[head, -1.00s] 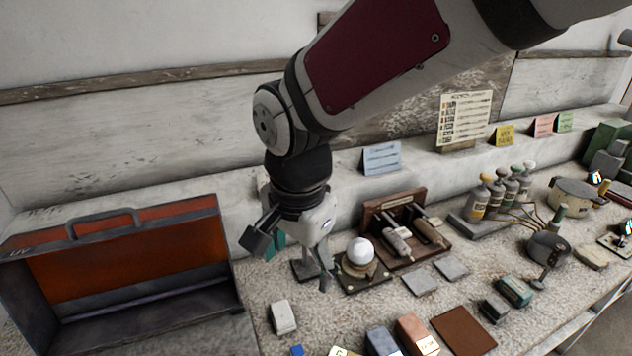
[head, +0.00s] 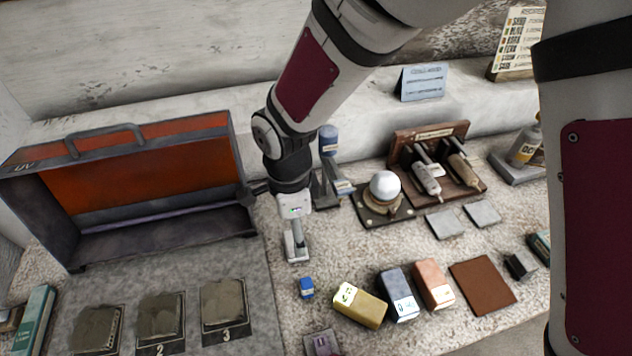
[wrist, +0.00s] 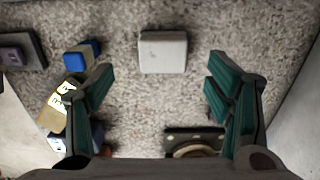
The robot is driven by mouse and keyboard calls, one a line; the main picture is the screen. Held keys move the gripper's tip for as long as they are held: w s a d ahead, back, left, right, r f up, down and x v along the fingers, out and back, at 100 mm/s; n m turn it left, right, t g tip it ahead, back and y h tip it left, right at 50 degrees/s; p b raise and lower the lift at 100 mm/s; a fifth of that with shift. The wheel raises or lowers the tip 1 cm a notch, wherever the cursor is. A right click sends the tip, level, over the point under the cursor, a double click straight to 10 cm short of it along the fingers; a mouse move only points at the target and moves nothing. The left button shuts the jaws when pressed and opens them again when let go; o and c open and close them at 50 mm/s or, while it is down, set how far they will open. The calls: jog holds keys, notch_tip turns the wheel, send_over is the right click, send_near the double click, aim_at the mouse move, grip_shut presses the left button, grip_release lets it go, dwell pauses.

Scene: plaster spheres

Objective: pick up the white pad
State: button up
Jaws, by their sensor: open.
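The white pad (wrist: 162,52) lies flat on the speckled counter in the upper middle of the wrist view. In the head view the white pad (head: 297,257) shows just below my gripper, partly covered by it. My gripper (wrist: 160,88) is open and empty, with one green-padded finger on each side of the picture. The pad is ahead of the gap between the fingertips, about midway between them. In the head view my gripper (head: 295,228) points down over the pad; I cannot tell the exact height left between them.
A small blue block (head: 306,287) lies near the pad, with a yellow block (head: 360,305) beyond it. A white sphere (head: 385,185) sits on a dark base to the right. An open orange-lined case (head: 150,240) stands at the left. Numbered grey samples (head: 222,302) lie in front.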

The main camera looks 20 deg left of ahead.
jog(key=shift+w+a+f, duration=0.1)
jog(key=shift+a+f, duration=0.05)
jog(key=shift+f, duration=2.85)
jog(key=c, duration=1.1)
